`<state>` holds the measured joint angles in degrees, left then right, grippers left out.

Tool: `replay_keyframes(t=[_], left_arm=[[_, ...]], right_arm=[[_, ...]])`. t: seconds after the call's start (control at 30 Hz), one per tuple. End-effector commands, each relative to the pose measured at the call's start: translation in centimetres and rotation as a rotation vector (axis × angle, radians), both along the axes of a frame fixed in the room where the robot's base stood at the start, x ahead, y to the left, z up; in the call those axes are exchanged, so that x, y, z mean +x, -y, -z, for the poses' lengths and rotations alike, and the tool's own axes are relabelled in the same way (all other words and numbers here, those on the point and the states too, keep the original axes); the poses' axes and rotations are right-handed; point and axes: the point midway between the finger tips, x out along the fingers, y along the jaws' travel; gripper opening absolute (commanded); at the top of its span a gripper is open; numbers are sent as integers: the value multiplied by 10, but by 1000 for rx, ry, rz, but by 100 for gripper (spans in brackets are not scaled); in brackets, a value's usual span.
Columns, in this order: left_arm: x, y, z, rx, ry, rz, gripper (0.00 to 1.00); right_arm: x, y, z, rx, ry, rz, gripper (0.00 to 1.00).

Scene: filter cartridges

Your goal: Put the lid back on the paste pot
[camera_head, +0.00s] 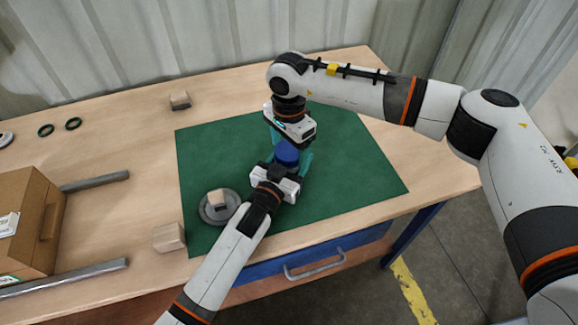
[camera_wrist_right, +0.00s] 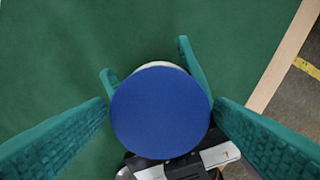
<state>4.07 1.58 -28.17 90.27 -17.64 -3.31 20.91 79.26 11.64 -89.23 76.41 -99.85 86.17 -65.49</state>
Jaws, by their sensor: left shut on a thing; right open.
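The blue round lid (camera_wrist_right: 160,112) lies over the top of the paste pot, with a pale sliver of the pot (camera_wrist_right: 158,65) showing past its far edge. I cannot tell whether it is fully seated. In the head view the blue lid (camera_head: 287,153) is between my two grippers. My left gripper (camera_head: 288,165) is shut on the pot; its teal fingers (camera_wrist_right: 148,70) flank it in the right wrist view. My right gripper (camera_head: 291,142) is above, open, its fingers (camera_wrist_right: 160,118) on either side of the lid with nothing gripped. Most of the pot is hidden.
A grey round dish (camera_head: 206,212) with a small block (camera_head: 217,198) is on the green mat (camera_head: 350,165) at left. The mat's right side is clear.

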Motion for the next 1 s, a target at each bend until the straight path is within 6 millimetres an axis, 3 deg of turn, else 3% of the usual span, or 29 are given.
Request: replay_keyframes(t=[0.1,0.4,0.57,0.8,0.93,0.97,1.0], left_arm=[[0,0,1,1,-3,0,0],[0,0,1,1,-3,0,0],[0,0,1,1,-3,0,0],[0,0,2,1,-3,0,0],[0,0,2,1,-3,0,0],[0,0,2,1,-3,0,0],[0,0,2,2,-4,0,0]], right_arm=[[0,0,0,0,0,0,77],[0,0,0,0,0,0,31],[0,0,0,0,0,101,31],[0,0,0,-1,0,453,31],[0,0,0,-1,0,443,31],[0,0,0,0,0,443,62],[0,0,0,0,0,443,68]])
